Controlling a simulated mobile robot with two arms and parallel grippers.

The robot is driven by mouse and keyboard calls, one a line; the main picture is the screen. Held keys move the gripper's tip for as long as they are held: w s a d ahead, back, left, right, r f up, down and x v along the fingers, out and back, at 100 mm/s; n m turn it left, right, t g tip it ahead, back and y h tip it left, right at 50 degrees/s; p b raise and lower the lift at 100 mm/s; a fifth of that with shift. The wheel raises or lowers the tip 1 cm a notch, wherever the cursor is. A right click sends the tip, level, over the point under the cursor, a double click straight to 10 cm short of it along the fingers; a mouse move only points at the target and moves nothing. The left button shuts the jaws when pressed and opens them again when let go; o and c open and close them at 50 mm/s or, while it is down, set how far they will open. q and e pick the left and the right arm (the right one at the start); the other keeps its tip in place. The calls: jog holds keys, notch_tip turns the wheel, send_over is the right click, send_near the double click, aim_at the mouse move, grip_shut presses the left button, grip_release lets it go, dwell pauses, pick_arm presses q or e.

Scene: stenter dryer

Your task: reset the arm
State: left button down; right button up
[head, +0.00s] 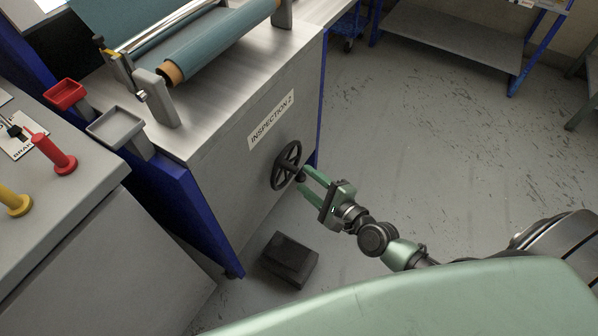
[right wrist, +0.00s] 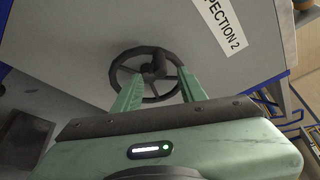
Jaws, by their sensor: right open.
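My right gripper (head: 310,182) is open, its two green fingers pointing at a black handwheel (head: 287,166) on the side panel of the inspection machine (head: 236,165). In the right wrist view the handwheel (right wrist: 148,75) shows beyond the fingers (right wrist: 157,92), with its dark knob between them. The fingertips are close to the wheel, at or near the knob. I cannot tell whether they touch it. My left gripper is not in view.
A dark block (head: 289,260) lies on the floor below the handwheel. A grey console (head: 75,235) with red and yellow knobs stands at the left. A roll of blue-green fabric (head: 220,45) lies on the machine. A blue-legged bench (head: 450,38) stands at the back; the floor between is clear.

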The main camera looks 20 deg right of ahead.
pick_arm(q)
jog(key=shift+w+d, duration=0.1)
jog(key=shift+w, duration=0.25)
pick_arm(e)
jog(key=shift+s+d+r, duration=0.15)
jog(key=shift+s+d, duration=0.05)
jog(key=shift+s, duration=0.3)
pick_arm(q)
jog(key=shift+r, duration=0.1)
